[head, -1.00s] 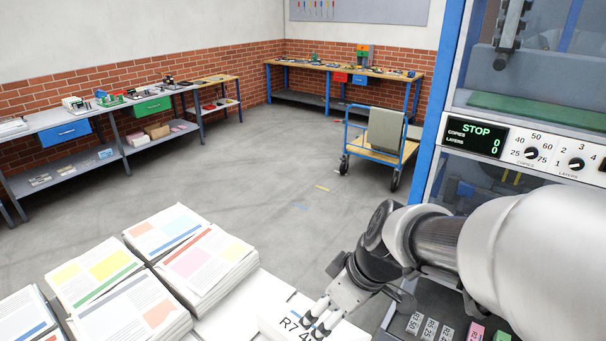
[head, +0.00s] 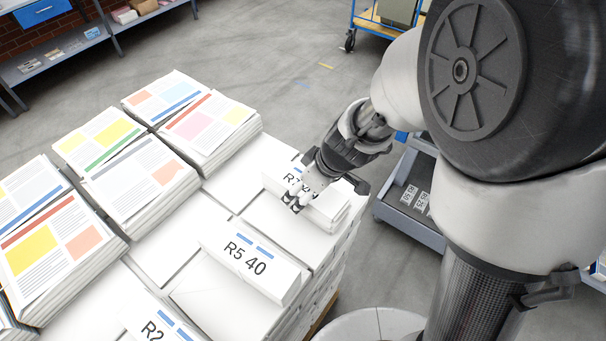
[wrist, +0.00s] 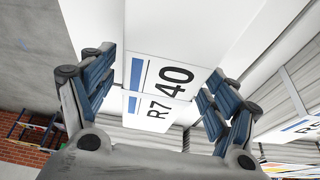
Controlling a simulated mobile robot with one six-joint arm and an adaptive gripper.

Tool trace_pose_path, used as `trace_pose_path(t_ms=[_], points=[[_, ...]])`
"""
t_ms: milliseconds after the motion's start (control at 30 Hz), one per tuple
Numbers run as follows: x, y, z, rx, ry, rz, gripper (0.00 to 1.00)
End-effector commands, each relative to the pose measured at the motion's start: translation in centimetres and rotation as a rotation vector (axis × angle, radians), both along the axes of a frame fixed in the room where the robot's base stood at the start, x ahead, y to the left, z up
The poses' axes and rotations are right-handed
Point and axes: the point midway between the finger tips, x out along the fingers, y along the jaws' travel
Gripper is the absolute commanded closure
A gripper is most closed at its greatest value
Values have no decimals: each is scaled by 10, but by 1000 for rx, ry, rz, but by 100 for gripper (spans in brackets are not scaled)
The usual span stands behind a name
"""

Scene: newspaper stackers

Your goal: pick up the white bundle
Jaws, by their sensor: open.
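A white bundle marked R7 (head: 328,212) lies on the right end of the white stacks in the head view. In the wrist view its front reads R7 40, with a blue stripe, and the bundle (wrist: 165,35) lies between my fingers. My gripper (head: 294,201) is open and points down at the labelled side of the bundle in the head view, hiding part of the label. In the wrist view my gripper (wrist: 158,95) has one finger on each side of the label. I cannot tell whether the fingers touch the bundle.
A white bundle marked R5 40 (head: 250,262) lies in front, and one marked R2 (head: 160,322) further front left. Printed newspaper stacks (head: 145,175) stand to the left. A grey tray with label tags (head: 405,205) is at right. Grey floor behind is open.

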Motion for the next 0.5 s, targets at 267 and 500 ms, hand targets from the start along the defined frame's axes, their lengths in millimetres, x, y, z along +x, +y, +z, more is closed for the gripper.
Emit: trace_pose_path(t_ms=[267,500], points=[[6,6,-21,0,-2,1,20],[6,6,-20,0,-1,0,26]])
